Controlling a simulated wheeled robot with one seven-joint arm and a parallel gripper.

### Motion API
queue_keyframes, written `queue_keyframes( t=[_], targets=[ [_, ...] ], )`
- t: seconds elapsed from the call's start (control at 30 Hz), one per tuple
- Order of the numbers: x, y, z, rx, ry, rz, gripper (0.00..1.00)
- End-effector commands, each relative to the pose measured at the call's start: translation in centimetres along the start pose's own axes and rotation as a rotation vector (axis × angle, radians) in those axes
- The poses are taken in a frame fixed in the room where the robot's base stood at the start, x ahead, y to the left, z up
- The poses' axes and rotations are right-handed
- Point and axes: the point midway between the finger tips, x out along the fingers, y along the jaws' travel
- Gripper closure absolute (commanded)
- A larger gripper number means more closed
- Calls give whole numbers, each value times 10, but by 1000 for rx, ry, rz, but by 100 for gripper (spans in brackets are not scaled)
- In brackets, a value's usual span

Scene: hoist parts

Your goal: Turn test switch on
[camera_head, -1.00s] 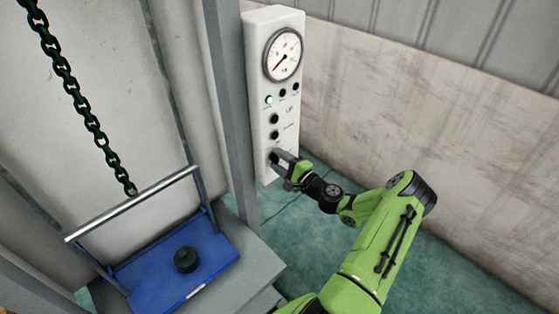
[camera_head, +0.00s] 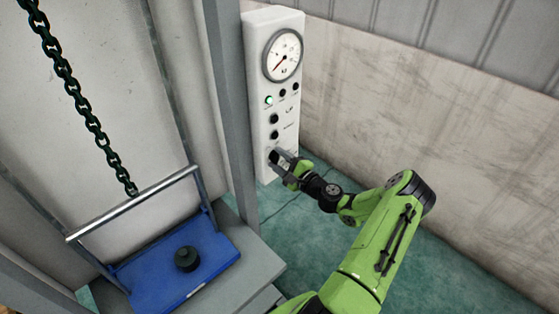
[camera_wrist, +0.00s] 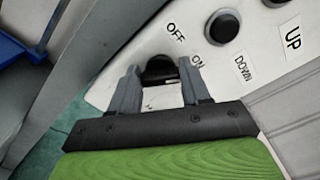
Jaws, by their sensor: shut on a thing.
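The white control panel (camera_head: 264,60) stands upright behind the grey post, with a round gauge at its top and a lit green lamp below it. The test switch is a dark knob (camera_wrist: 160,68) low on the panel, beside the labels OFF and ON in the wrist view. My gripper (camera_head: 282,158) is at the lower part of the panel. In the wrist view my gripper's two grey fingers (camera_wrist: 158,78) stand on either side of the knob and are shut on it. The knob's lower part and its pointer direction are hard to make out.
Black buttons labelled DOWN (camera_wrist: 222,26) and UP sit beside the switch. A grey post (camera_head: 232,110) stands just left of the panel. A blue load plate (camera_head: 150,272) with a metal handle hangs near a dark chain (camera_head: 75,90) at left. The green floor at right is clear.

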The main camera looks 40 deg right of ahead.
Motion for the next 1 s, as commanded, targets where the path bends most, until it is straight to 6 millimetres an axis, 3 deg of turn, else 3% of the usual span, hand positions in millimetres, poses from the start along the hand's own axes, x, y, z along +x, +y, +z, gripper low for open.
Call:
queue_keyframes(
  t=[0.03, 0.17, 0.43, 0.53, 1.0],
  targets=[
    [0, 1, -1, 4, 2, 3, 49],
    [0, 1, 0, 2, 2, 2, 29],
    [-1, 0, 0, 1, 1, 1, 28],
    [-10, 1, -2, 2, 4, 2, 28],
    [-133, 2, -2, 2, 6, 0, 28]
  ],
)
